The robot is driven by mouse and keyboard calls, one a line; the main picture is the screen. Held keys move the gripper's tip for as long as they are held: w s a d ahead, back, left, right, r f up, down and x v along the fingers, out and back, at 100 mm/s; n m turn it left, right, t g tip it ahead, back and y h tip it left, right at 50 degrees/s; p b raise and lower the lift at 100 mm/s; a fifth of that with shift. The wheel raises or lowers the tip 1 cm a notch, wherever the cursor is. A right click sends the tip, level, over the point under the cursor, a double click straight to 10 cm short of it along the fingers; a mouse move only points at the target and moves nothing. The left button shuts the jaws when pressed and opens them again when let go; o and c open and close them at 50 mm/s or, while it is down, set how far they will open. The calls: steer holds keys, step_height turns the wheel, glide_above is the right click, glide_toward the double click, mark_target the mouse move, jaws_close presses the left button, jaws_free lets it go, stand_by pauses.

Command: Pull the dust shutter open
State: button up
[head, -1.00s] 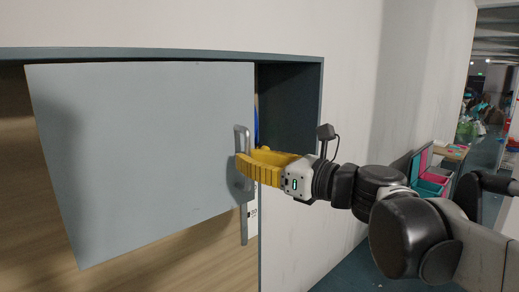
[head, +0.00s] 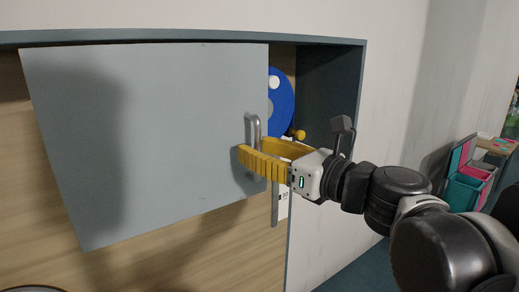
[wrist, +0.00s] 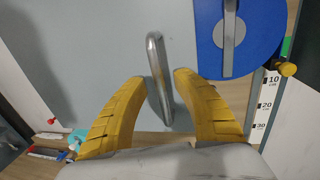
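The dust shutter (head: 150,130) is a flat grey panel across the upper part of a recess. Its upright metal bar handle (head: 253,135) is near its right edge. My gripper (head: 254,148) has its yellow fingers on either side of the handle. In the wrist view the handle (wrist: 157,75) stands between the spread fingertips (wrist: 160,77), with small gaps showing on both sides. Part of a blue disc (head: 282,100) shows beyond the shutter's right edge; more of it, with a grey bar, shows in the wrist view (wrist: 250,42).
A dark blue-grey frame (head: 335,100) borders the recess, with a wooden back panel (head: 190,245) below the shutter. A small yellow knob (wrist: 287,69) and a numbered white scale (wrist: 265,105) are to the right of the disc. Coloured bins (head: 465,190) stand far right.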

steer(key=shift+d, duration=0.1)
steer(key=v, duration=1.2)
